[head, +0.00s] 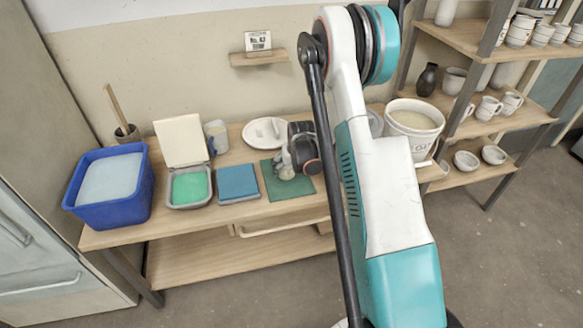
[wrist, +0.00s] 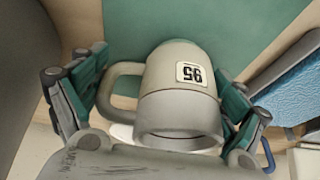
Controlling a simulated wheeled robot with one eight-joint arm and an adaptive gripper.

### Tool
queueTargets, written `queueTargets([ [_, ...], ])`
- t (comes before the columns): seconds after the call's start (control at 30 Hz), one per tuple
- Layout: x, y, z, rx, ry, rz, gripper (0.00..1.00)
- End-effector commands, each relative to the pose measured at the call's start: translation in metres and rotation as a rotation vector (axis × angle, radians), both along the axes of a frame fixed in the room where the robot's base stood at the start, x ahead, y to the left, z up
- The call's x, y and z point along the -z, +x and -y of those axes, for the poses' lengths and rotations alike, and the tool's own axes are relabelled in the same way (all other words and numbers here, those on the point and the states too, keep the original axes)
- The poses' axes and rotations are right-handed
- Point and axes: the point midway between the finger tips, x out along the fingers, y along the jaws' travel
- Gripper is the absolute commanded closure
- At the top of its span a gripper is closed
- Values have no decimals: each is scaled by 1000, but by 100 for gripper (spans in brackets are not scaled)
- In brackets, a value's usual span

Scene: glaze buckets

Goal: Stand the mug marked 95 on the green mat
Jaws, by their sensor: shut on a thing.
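The mug marked 95 is pale grey, with a black-on-white label that appears upside down in the wrist view (wrist: 180,100). Its handle is at the left, beside one finger. My gripper (wrist: 170,85) is shut on the mug, with a teal-padded finger on each side. In the head view the mug (head: 285,172) is small and partly hidden by my gripper (head: 290,158), over the green mat (head: 302,188). The mat also shows behind the mug in the wrist view (wrist: 205,22). I cannot tell whether the mug touches the mat.
A blue pad (head: 238,182) lies left of the mat, then a tray with green contents (head: 190,204) and a blue tub (head: 110,205). A white bucket (head: 414,120) stands at right. Shelves with mugs (head: 488,108) stand further right.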

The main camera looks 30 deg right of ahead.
Motion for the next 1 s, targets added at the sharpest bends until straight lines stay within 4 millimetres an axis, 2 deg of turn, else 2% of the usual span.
queueTargets([
  [0.03, 1, 0, 0, 0, 0, 0, 6],
  [0.07, 1, 0, 0, 0, 0, 0, 0],
  [0.57, -4, 0, 0, 0, 0, 0, 0],
  [0.67, -16, -5, -1, 0, 0, 0, 0],
  [1.0, -80, -30, -7, 0, 0, 0, 0],
])
